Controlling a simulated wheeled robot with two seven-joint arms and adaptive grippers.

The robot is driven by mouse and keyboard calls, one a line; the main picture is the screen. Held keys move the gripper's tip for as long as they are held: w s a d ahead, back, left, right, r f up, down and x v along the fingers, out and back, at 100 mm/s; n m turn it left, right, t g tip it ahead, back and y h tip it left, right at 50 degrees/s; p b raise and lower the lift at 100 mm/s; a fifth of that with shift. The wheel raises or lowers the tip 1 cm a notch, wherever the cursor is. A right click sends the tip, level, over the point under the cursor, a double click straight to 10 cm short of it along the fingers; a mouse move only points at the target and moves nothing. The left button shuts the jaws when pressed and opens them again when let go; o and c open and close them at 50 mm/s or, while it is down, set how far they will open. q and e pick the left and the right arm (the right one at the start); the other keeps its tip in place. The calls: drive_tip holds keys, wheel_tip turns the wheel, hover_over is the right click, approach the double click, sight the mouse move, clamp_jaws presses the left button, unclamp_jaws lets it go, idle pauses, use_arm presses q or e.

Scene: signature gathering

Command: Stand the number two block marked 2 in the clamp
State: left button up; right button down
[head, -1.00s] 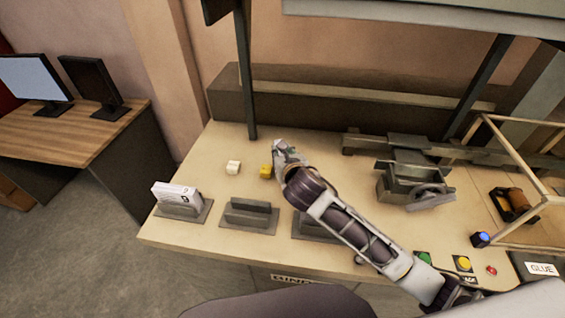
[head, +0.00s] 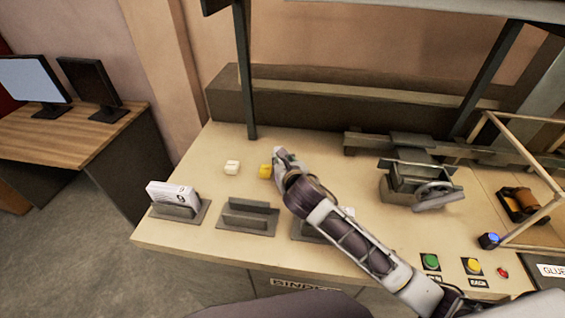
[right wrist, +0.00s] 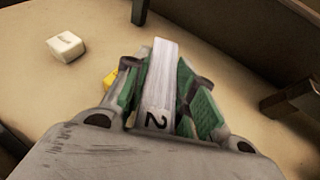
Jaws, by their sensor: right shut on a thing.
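The number two block (right wrist: 158,85) is a white slab with a dark 2 on its near end in the right wrist view. My right gripper (right wrist: 165,95) is shut on it, with green finger pads on both sides. In the head view the right gripper (head: 279,157) is over the back middle of the bench, and the block is hard to make out there. A grey device with a handwheel (head: 412,180), apparently the clamp, stands to the right with nothing visibly standing in it. My left gripper is out of view.
A white cube (head: 232,167) and a yellow cube (head: 265,171) lie left of the gripper. A slotted holder (head: 180,212) bears a white block (head: 172,194); another holder (head: 247,217) looks empty. My arm partly hides a third (head: 305,229). Buttons (head: 431,261) line the front right.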

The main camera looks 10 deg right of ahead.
drive_tip(key=c, duration=1.2)
unclamp_jaws()
drive_tip(key=shift+f, duration=0.1)
drive_tip(key=shift+o, duration=0.2)
drive_tip(key=shift+s+r, duration=0.15)
drive_tip(key=shift+r, duration=0.05)
drive_tip(key=v, duration=1.1)
drive_tip(key=shift+s+b, duration=0.35)
drive_tip(key=shift+b, duration=0.05)
drive_tip(key=shift+o, duration=0.4)
drive_tip(key=shift+r, duration=0.1)
